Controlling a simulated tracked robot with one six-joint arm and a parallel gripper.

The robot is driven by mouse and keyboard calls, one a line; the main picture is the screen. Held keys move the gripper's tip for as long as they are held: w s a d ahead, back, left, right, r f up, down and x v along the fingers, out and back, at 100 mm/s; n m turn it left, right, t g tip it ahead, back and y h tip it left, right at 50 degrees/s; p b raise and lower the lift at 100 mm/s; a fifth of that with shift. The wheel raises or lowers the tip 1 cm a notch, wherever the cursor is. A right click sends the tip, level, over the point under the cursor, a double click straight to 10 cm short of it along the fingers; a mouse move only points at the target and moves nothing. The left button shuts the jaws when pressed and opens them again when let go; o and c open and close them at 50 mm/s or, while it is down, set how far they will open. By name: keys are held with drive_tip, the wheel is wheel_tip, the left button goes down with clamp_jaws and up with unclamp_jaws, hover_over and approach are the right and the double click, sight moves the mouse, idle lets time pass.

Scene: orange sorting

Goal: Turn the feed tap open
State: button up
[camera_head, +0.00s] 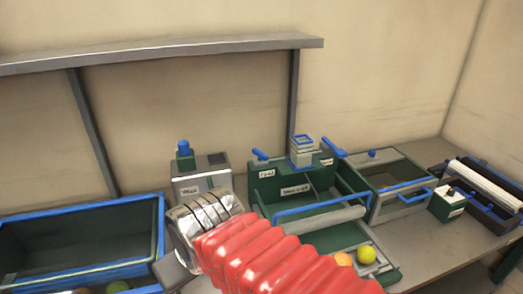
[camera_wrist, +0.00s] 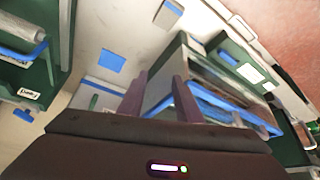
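The likely feed tap is a blue lever (camera_head: 260,155) at the back left of a green washing unit (camera_head: 262,190), above a small label that seems to read "Feed". A second blue lever (camera_head: 332,147) stands at the unit's back right. My gripper (camera_wrist: 160,84) shows in the wrist view with its two dark fingers apart and nothing clearly held between them. A grey and green box with blue edging lies beyond the fingers. I cannot tell the feed tap for certain in the wrist view. In the head view the fingers cannot be made out.
A blue-rimmed green bin (camera_head: 160,240) stands at the left, beside a grey box with a blue-topped knob (camera_head: 184,147). A glass-topped box (camera_head: 400,207) and rollers (camera_head: 485,180) stand at the right.

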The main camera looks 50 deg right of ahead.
drive_tip(key=w+d+r+m, duration=0.3)
drive_tip(key=w+d+m, duration=0.2)
drive_tip(key=d+m, duration=0.6)
drive_tip(key=w+d+r+m+g, duration=0.15)
drive_tip(key=w+d+m, duration=0.35)
drive_tip(key=d, duration=1.1)
drive_tip(key=w+d+r+m, duration=0.4)
drive_tip(key=d+m, duration=0.6)
drive_tip(key=d, duration=0.3)
drive_tip(key=shift+w+d+r+m+t, duration=0.1)
drive_tip(key=shift+w+d+r+m, duration=0.2)
drive_tip(key=shift+r+m, duration=1.05)
drive_tip(key=shift+w+d+r+m+t, duration=0.15)
drive_tip(key=shift+w+r+m, duration=0.3)
drive_tip(key=shift+m, duration=1.65)
drive_tip(key=shift+w+d+r+m+t, duration=0.15)
drive_tip(key=shift+w+r+m, duration=0.2)
drive_tip(key=shift+r+m, duration=1)
drive_tip(key=shift+f+m, duration=0.4)
drive_tip(key=shift+f, duration=0.05)
drive_tip(key=shift+f, duration=0.1)
